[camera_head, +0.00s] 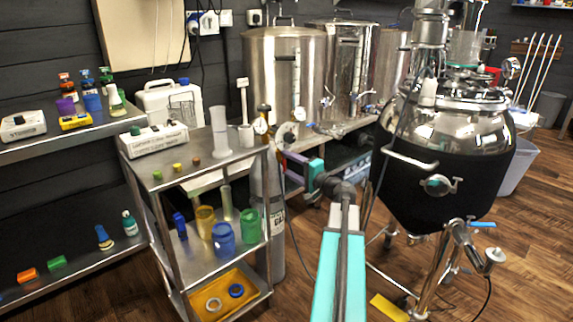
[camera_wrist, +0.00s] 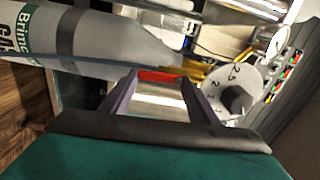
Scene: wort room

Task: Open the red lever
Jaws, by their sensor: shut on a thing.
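The red lever (camera_wrist: 158,76) shows in the wrist view as a short red bar between the tips of my gripper (camera_wrist: 158,82). The two purple fingers are shut on it, with a gap between them further back. Yellow parts (camera_wrist: 200,75) lie just right of the lever. In the head view my gripper (camera_head: 287,158) reaches left, beside the gas cylinder and in front of the steel kettles. The lever's pivot and exact angle are unclear.
The grey gas cylinder (camera_wrist: 95,38) is close to my gripper, at left in the wrist view. A numbered dial (camera_wrist: 228,92) is close on the right. The steel trolley (camera_head: 165,180) stands left, the black-jacketed fermenter (camera_head: 445,165) right.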

